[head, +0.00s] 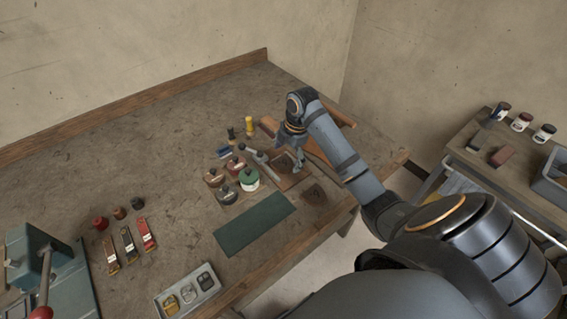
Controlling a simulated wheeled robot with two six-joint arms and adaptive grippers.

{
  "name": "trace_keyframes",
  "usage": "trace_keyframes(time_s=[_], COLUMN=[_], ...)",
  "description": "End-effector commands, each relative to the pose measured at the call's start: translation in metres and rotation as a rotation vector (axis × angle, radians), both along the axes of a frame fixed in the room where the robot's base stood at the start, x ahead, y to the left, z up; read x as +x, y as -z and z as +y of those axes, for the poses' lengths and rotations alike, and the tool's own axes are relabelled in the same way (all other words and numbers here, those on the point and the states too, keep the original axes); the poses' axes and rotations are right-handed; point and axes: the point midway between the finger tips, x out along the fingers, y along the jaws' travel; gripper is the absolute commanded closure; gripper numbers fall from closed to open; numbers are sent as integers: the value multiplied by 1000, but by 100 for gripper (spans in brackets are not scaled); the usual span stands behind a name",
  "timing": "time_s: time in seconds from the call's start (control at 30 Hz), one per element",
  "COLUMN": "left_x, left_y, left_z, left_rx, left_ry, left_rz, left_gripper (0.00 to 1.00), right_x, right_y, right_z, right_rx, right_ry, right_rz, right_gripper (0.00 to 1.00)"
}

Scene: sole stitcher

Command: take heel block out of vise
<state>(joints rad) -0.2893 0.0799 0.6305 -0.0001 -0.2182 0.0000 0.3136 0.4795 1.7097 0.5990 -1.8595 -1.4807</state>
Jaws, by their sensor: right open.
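My right gripper (294,161) points down over the far right part of the workbench, close above a brown leather-like piece (290,182). It is open, and I see nothing held in it. A grey-green metal device (32,252) with a red-knobbed lever stands at the left edge, cut off by the frame. It may be the vise, but I cannot tell for sure. I cannot make out a heel block in it. A small dark brown piece (315,194) lies near the bench's right edge. My left gripper is out of view.
Several round tins and jars (248,178) stand left of my right gripper. A dark green mat (254,223) lies in front of them. A metal tray (188,293) sits at the front edge. A side table (470,135) stands at the right.

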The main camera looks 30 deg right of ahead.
Motion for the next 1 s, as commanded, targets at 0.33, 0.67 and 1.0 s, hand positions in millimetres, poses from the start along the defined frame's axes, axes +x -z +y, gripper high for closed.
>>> trace_keyframes(time_s=[0.33,0.67,1.0], left_x=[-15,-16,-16], left_y=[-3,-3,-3], left_z=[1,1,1], left_rx=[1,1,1], left_ry=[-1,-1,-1], left_rz=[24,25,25], left_gripper=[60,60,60], right_x=[4,4,4], right_y=[25,25,25], right_z=[3,3,3], right_rx=[-2,-2,-2], right_ry=[-1,-1,-1], right_rz=[0,0,0], right_gripper=[10,45,69])
